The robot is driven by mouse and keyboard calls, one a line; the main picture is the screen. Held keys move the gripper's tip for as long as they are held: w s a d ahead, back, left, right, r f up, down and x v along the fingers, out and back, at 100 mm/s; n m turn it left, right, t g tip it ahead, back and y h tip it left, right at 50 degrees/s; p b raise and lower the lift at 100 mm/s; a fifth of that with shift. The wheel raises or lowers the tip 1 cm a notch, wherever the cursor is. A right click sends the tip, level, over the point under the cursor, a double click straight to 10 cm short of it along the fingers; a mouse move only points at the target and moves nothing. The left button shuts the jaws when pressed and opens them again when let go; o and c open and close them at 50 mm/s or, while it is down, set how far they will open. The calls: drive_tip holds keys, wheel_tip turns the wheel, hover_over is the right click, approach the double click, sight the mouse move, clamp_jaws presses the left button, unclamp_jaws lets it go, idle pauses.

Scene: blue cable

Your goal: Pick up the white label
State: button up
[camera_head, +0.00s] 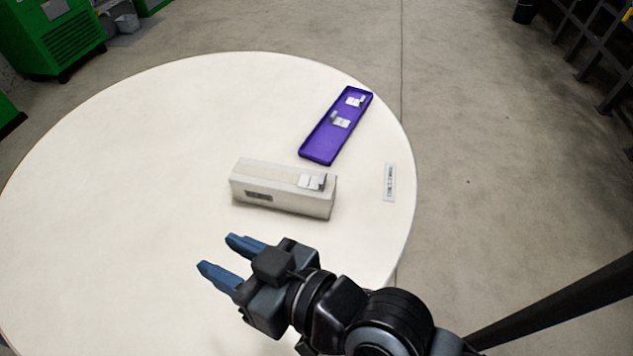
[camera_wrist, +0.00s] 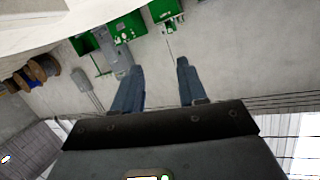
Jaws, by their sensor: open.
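The white label (camera_head: 389,182) is a small, narrow strip with dark print. It lies flat near the right edge of the round white table (camera_head: 120,180) in the head view. My gripper (camera_head: 217,254) is open and empty, with two blue fingers pointing left over the front of the table. It is well to the left of the label and nearer to me. In the wrist view my gripper's fingers (camera_wrist: 160,78) are spread with nothing between them. The label does not show in the wrist view.
A beige box (camera_head: 270,192) with a small connector piece on top stands between my gripper and a purple tray (camera_head: 318,150). The tray holds a few small pale pieces. The left part of the table is clear. Green machines (camera_head: 55,38) stand beyond the table.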

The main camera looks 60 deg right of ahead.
drive_tip(key=w+a+r+n+y+b, duration=0.15)
drive_tip(key=w+r+n+y, duration=0.35)
drive_tip(key=w, duration=0.8)
drive_tip(key=n+g+h+b, duration=0.4)
drive_tip(key=n+g+h, duration=0.2)
drive_tip(key=n+g, duration=1.05)
hover_over(323, 178)
drive_tip(key=shift+n+t, duration=0.65)
drive_tip(key=shift+t, duration=0.1)
drive_tip(key=f, duration=1)
drive_tip(key=shift+s+a, duration=0.15)
drive_tip(key=shift+a, duration=0.05)
drive_tip(key=f, duration=0.7)
drive_tip(key=shift+w+d+f, duration=0.2)
drive_tip(key=shift+f, duration=0.15)
drive_tip(key=shift+c, duration=0.2)
